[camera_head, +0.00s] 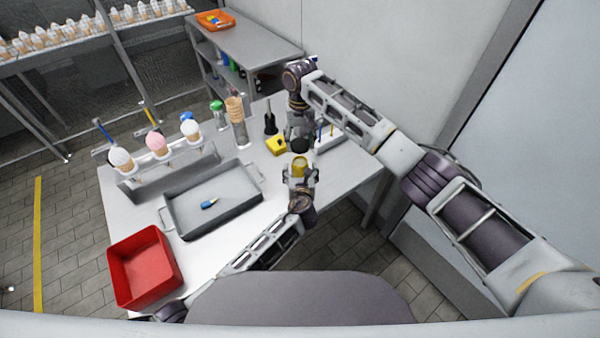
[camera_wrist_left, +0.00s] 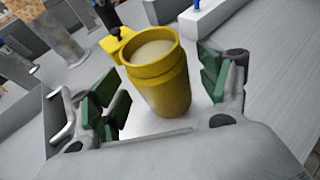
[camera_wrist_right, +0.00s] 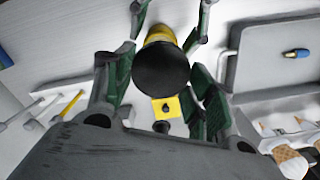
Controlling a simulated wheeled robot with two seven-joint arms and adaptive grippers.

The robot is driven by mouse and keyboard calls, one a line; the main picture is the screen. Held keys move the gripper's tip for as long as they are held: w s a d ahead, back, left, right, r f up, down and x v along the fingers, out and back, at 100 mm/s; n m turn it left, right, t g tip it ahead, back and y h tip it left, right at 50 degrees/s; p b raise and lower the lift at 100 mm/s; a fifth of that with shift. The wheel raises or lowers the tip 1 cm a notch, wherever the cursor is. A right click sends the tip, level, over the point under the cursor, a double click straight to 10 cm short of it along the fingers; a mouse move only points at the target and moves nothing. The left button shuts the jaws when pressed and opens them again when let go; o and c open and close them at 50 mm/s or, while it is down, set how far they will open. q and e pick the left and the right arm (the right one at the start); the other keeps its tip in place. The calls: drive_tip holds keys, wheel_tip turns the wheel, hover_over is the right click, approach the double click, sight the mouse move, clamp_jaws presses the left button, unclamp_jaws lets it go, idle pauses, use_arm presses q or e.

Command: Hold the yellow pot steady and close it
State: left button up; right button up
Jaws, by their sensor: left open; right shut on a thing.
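The yellow pot (camera_head: 299,164) stands upright near the table's right front edge. In the left wrist view the pot (camera_wrist_left: 160,85) is open at the top, with pale contents inside. My left gripper (camera_head: 300,177) is open, its fingers on either side of the pot. My right gripper (camera_head: 300,132) is above and beyond the pot, shut on a round black lid (camera_head: 300,146). In the right wrist view the lid (camera_wrist_right: 161,68) lies between the fingers and covers much of the pot (camera_wrist_right: 160,35) beyond it. The lid looks apart from the pot.
A yellow block (camera_head: 275,146) with a black knob stands close left of the pot. A black bottle (camera_head: 270,122), a grey tray (camera_head: 178,227), a red bin (camera_head: 122,290) and an ice-cream rack (camera_head: 135,184) stand farther left. A white holder (camera_head: 329,143) is to the right.

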use_arm(q)
drive_tip(key=shift+x, duration=1.2)
drive_tip(key=c, duration=1.5)
drive_tip(key=shift+c, duration=0.2)
use_arm(e)
hover_over(300, 163)
drive_tip(key=shift+f, duration=2.45)
drive_tip(key=shift+f, duration=0.15)
drive_tip(key=shift+f, duration=0.75)
drive_tip(key=shift+f, duration=0.8)
